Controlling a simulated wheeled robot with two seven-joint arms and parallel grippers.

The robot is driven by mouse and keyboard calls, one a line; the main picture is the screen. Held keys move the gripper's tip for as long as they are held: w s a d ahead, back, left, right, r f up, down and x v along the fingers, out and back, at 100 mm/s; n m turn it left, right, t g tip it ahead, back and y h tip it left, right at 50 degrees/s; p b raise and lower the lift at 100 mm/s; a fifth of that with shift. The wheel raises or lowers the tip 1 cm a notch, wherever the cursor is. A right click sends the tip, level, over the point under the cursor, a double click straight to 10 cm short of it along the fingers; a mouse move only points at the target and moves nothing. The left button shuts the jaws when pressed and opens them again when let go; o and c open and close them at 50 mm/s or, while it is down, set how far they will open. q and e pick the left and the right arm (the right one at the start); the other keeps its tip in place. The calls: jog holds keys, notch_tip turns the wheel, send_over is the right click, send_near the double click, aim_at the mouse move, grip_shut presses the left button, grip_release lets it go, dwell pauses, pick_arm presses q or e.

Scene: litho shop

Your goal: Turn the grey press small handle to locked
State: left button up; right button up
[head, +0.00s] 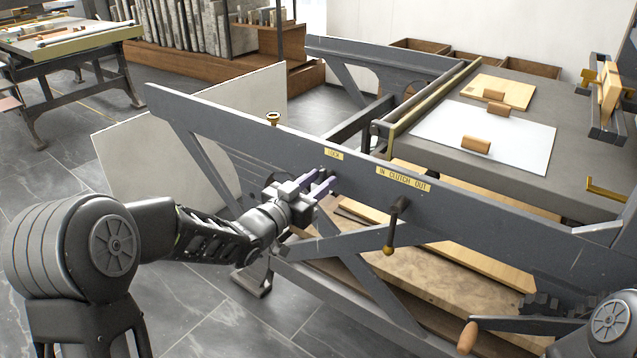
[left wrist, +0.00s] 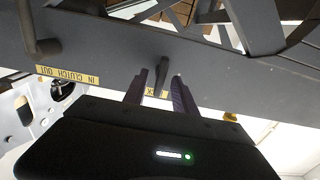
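The grey press (head: 235,135) fills the middle and right of the head view. Its small handle (left wrist: 163,76) is a short dark peg on the side rail, beside a yellow label partly hidden by my fingers in the left wrist view. In the head view this label (head: 333,154) reads LOCK, and the handle is mostly hidden by my gripper. My left gripper (head: 318,187) is at the rail just below the label. In the left wrist view its two fingers (left wrist: 159,92) stand apart on either side of the handle, with gaps showing. My right gripper is out of view.
A clutch lever (head: 396,225) with a brass knob hangs right of my left gripper, under the clutch label (head: 403,179). A brass knob (head: 273,118) stands on the rail's upper edge. A diagonal brace (head: 335,243) runs below. A wooden crank grip (head: 467,337) is at lower right.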

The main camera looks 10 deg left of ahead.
pick_arm(q)
jog(key=shift+c, duration=0.4)
grip_shut()
jog(key=shift+n, duration=0.4)
jog(key=n, duration=0.3)
jog(key=shift+a+p, duration=0.15)
jog(key=shift+p, duration=0.15)
jog(key=n+p, duration=0.2)
jog(key=n, duration=0.2)
jog(key=n+p, duration=0.2)
jog(key=n, duration=0.3)
jog(key=n+p, duration=0.2)
jog(key=n, duration=0.3)
jog(key=shift+a+f, duration=0.15)
jog(key=shift+f, duration=0.2)
